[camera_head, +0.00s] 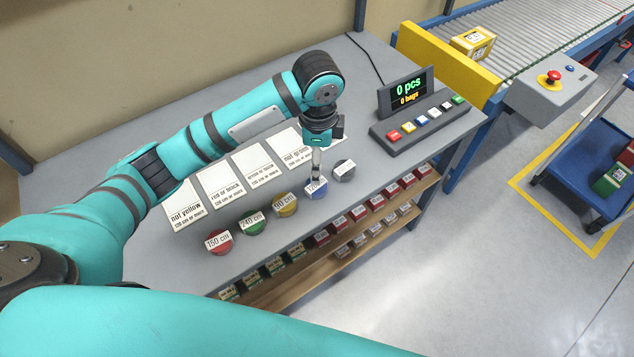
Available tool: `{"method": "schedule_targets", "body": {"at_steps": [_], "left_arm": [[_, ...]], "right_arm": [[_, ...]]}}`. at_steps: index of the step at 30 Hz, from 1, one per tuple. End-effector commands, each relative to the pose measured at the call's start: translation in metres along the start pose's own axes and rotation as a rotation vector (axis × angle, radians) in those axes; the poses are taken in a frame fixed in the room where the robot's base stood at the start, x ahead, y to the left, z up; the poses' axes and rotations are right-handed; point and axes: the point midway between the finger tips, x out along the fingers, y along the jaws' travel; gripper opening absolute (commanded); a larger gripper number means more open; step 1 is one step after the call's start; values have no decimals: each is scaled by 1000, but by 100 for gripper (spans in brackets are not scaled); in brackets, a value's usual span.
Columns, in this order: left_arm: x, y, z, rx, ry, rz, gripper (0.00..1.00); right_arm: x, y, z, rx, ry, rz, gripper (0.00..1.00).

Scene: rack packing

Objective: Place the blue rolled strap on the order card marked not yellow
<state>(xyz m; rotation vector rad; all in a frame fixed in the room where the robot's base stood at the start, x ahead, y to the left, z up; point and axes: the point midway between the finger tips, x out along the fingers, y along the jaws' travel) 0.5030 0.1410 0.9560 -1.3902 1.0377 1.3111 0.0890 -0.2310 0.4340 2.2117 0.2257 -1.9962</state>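The blue rolled strap (318,194) lies on the grey table, fourth in a row of rolled straps, with a white label whose text is partly hidden. The white order card marked not yellow (185,212) lies at the left end of the card row; its second line seems to read 120 cm or more. My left gripper (316,178) points down at the blue strap, with its fingertips at or just above the strap. Contact and finger opening are too small to make out. My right gripper is out of view.
Red (219,249), green (252,229), yellow (286,210) and dark grey (345,175) straps share the row. Three other cards, including one marked not green (291,142), lie behind. A button panel with display (408,93) stands right.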

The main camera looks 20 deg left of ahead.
Motion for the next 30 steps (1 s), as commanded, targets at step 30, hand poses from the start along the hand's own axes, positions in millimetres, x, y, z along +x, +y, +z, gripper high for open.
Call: {"method": "schedule_targets", "body": {"at_steps": [30], "left_arm": [[125,-5,6,-2,2,-3,80]], "right_arm": [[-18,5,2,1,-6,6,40]]}}
